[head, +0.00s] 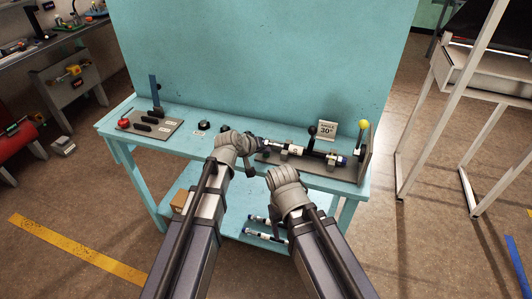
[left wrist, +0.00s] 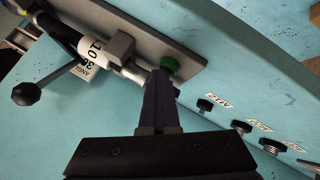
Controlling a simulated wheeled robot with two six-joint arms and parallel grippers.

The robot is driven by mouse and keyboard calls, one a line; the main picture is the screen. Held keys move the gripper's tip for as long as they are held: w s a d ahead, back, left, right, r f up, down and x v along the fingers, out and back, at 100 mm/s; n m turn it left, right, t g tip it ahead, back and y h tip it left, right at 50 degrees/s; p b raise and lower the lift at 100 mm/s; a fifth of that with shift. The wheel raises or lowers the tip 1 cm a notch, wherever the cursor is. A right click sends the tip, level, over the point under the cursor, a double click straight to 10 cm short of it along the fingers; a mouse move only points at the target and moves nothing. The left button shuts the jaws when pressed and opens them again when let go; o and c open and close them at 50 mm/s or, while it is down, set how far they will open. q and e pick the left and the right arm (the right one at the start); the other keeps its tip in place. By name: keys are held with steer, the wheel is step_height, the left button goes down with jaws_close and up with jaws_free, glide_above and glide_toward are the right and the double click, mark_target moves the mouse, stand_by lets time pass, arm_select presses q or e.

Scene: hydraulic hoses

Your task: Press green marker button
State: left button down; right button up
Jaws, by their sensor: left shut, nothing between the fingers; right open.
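The green marker button (left wrist: 170,64) sits at the end of a grey plate in the left wrist view. My left gripper (left wrist: 160,78) is shut and empty, with its tips right at the button and covering its lower part. I cannot tell whether they touch or press it. In the head view my left gripper (head: 251,146) reaches the left end of the hose fixture (head: 318,176) and hides the button there. My right gripper (head: 284,182) is open, lower and to the right, in front of the bench edge; its fingers are mostly hidden.
A hose with a white label (left wrist: 92,48) is clamped on the plate, beside a black ball lever (left wrist: 27,92). Several labelled black knobs (left wrist: 205,104) sit on the turquoise bench. A yellow ball (head: 363,124) stands at the fixture's right end. A grey switch panel (head: 160,131) is at left.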

mark_target(265, 155)
arm_select(q)
steer(key=shift+s+f, duration=0.2)
steer(key=shift+f, duration=0.15)
steer(key=r+p, duration=0.3)
steer(key=shift+w+p, duration=0.3)
step_height(265, 155, up, 3)
steer(key=p, duration=0.3)
